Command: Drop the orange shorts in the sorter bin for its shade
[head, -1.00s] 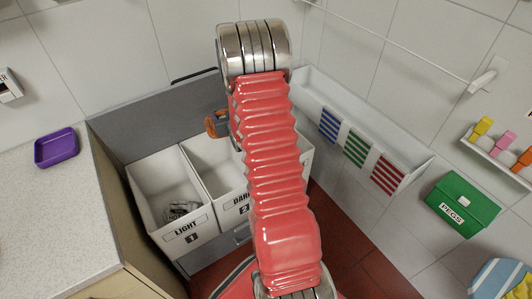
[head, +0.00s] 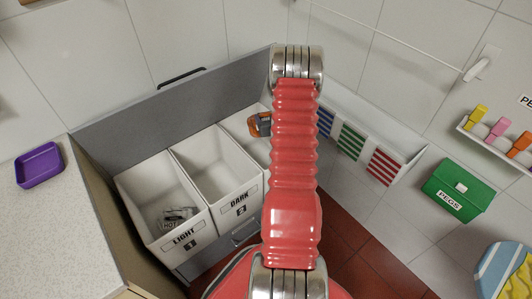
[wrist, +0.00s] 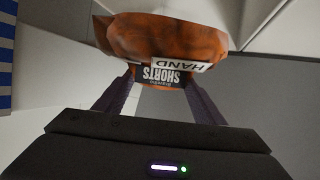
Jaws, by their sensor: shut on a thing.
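The orange shorts (wrist: 165,38) are gripped between the two fingers of my gripper (wrist: 160,88) in the wrist view. Their tags read "SHORTS" and "HAND". In the head view the shorts (head: 253,125) show as a small orange patch beside my gripper (head: 262,124), partly behind my arm. They appear over the third sorter bin (head: 237,133), whose front and label my arm hides. The "LIGHT 1" bin (head: 135,187) has a greyish item with a tag inside. The "DARK 2" bin (head: 193,160) stands between them and looks empty.
A grey panel (head: 130,122) stands behind the bins. A white trough (head: 405,150) with blue, green and red striped cloths is at the right. A green "PEGS" box (head: 458,190) hangs on the wall. A purple tray (head: 39,166) sits on the left counter (head: 55,240).

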